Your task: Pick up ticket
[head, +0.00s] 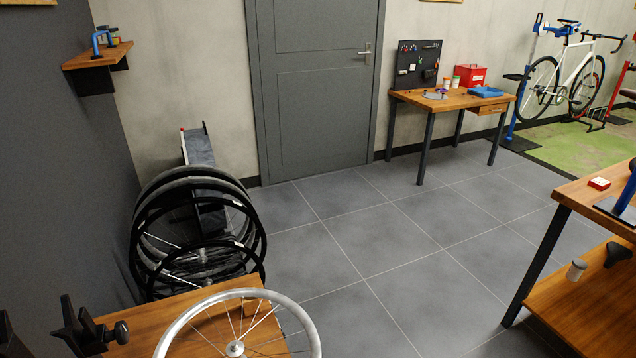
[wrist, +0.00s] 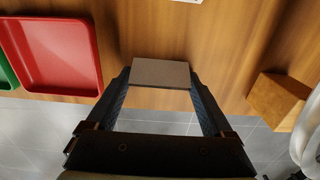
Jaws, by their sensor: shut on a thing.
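The ticket (wrist: 160,72), a small flat grey-brown card, shows in the wrist view between the fingertips of my gripper (wrist: 160,80). The two dark fingers press on its left and right edges, so my gripper is shut on it. It appears near the edge of a wooden surface (wrist: 215,50); whether it still touches the wood I cannot tell. In the head view neither my gripper nor the ticket shows.
In the wrist view a red tray (wrist: 58,45) lies left, with part of a green tray (wrist: 5,75) beside it. A wooden block (wrist: 280,98) is at right. In the head view, wheels (head: 200,235) stand at left; the tiled floor (head: 390,250) is clear.

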